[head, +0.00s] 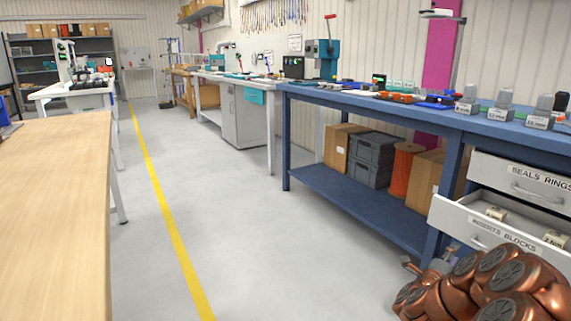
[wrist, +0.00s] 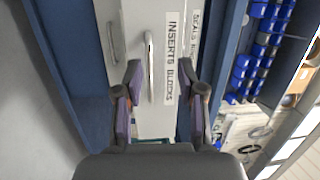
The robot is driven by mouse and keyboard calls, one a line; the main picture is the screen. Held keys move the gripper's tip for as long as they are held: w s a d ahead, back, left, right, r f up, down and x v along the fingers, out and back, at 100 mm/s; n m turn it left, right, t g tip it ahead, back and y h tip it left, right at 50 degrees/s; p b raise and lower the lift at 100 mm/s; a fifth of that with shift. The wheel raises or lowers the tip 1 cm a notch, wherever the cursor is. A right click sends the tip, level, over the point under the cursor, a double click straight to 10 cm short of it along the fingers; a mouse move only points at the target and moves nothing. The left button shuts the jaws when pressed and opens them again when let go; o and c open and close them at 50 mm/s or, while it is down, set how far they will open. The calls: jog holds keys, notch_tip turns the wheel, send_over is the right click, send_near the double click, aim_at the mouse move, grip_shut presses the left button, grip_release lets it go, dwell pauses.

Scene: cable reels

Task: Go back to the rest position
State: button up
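My gripper (wrist: 160,72) is open in the wrist view, with its two dark fingers spread apart and nothing between the pads that I can see held. Beyond it is the white front of the drawer labelled INSERTS BLOCKS (wrist: 170,62), with a vertical-looking metal handle (wrist: 150,65) between the fingers in the picture. I cannot tell how far the fingers are from the handle. In the head view this drawer (head: 490,228) stands pulled out, with small labelled pale items inside. My copper arm fills the lower right corner and hides part of the drawer unit.
The SEALS RINGS drawer (head: 520,180) sits above, apparently closed. A blue workbench (head: 360,103) runs along the right, with boxes, crates and an orange reel (head: 402,170) on its lower shelf. A wooden table (head: 55,220) stands left. The grey aisle with a yellow line (head: 165,210) is clear.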

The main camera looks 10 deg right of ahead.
jog(key=w+a+r+n+t+y+p, duration=0.1)
jog(key=w+a+r+n+y+p, duration=0.1)
jog(key=a+r+n+y+p, duration=0.5)
jog(key=w+a+r+n+t+y+p, duration=0.15)
jog(key=a+r, duration=0.35)
jog(key=a, duration=0.6)
jog(key=w+a+r+n+y+p, duration=0.1)
jog(key=a+r+n+y+p, duration=0.45)
jog(key=a, duration=0.35)
jog(key=s+a+r+n+g+y+p, duration=0.45)
jog(key=s+a+r+n+p, duration=0.3)
jog(key=s+a, duration=0.3)
jog(key=s+r+n+g+h+p, duration=0.1)
jog(key=s+r+p, duration=0.4)
jog(key=s, duration=0.6)
jog(key=s+d+r+n+g+h+p, duration=0.1)
jog(key=s+r+n+g+p, duration=0.2)
jog(key=s, duration=0.9)
jog(key=s+r+n+g+h+p, duration=0.1)
jog(key=s+r+n+g+p, duration=0.2)
jog(key=s, duration=0.9)
notch_tip(320, 180, up, 5)
jog(key=g+p, duration=0.3)
jog(key=p, duration=0.1)
jog(key=shift+d+f+g, duration=0.2)
jog(key=shift+g, duration=0.1)
